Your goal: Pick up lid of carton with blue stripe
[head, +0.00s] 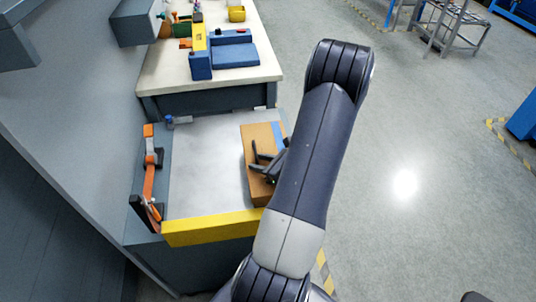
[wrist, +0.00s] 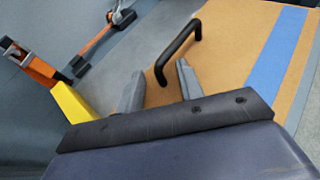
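The carton's lid (head: 259,138) is brown with a blue stripe (wrist: 276,50) and lies at the right side of the grey work surface in the head view. A black bar handle (wrist: 184,44) stands on the lid (wrist: 235,45) in the wrist view. My gripper (wrist: 160,68) is open, its two grey fingers apart and empty. The near end of the handle appears between the fingertips in the picture; I cannot tell the height gap. In the head view my gripper (head: 266,160) is over the lid, and my arm hides the carton's right part.
A yellow front edge (head: 210,229) bounds the work surface (head: 205,165). An orange and black clamp-like device (head: 151,170) stands along its left side. A bench (head: 205,80) with blue and yellow items is behind. The surface left of the carton is clear.

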